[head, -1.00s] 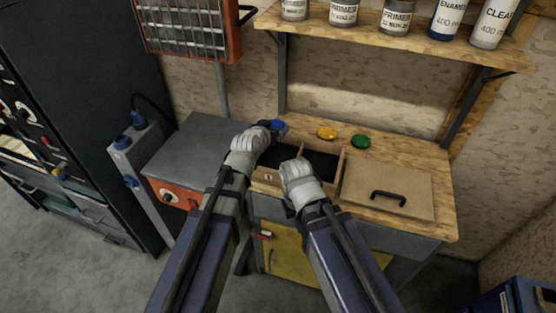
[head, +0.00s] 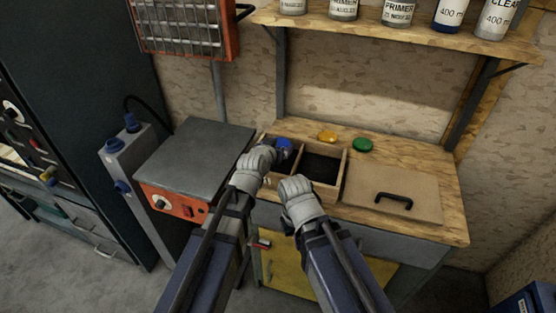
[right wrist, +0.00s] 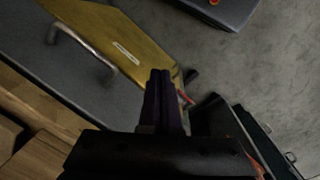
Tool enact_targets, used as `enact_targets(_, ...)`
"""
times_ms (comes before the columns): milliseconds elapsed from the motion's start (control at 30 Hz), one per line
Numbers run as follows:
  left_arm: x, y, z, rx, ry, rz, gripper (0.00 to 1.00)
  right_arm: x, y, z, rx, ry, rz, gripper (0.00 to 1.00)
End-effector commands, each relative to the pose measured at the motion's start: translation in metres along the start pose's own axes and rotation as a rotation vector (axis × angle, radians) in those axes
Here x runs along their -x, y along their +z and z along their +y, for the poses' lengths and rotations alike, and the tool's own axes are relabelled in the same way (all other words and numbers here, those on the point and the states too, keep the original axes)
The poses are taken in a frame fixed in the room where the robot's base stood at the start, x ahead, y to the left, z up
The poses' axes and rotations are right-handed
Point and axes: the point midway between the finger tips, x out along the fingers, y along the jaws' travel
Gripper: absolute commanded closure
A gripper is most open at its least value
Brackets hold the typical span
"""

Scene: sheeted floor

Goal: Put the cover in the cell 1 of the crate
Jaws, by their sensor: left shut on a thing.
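A round blue cover (head: 284,143) is in the tips of my left gripper (head: 276,150), which is shut on it. The wooden crate (head: 345,168) stands on the bench, with a divider between its dark-floored cells. The cover is over the left cell, near the back; how far it is above the floor, I cannot tell. No cell number is readable. My right gripper (head: 290,183) is at the crate's front edge in the head view. In the right wrist view its fingers (right wrist: 160,75) are together with nothing visible between them.
A grey-topped orange unit (head: 195,150) stands left. A shelf of cans (head: 400,28) hangs above.

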Motion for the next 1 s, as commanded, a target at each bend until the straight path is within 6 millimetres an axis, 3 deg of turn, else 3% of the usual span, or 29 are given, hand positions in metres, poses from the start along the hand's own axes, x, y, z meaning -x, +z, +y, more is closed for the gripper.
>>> enact_targets(167,-0.003,0.006,0.000,0.000,0.000,0.001,0.83,-0.007,0.000,-0.001,0.000,0.000,0.000,1.00)
enact_targets(433,-0.016,0.034,0.000,0.000,0.000,0.001,0.83,-0.037,-0.002,-0.004,0.001,0.000,0.000,1.00)
enact_targets(833,-0.017,0.035,0.000,0.000,0.000,0.001,0.83,-0.039,-0.002,-0.004,0.001,0.000,0.000,1.00)
enact_targets(867,-0.017,0.035,0.000,0.000,0.000,0.000,0.10,-0.039,-0.002,-0.004,0.001,0.000,0.000,1.00)
enact_targets(1000,-0.017,0.034,0.000,0.000,0.000,0.000,0.00,-0.038,-0.002,-0.004,0.001,0.000,0.000,1.00)
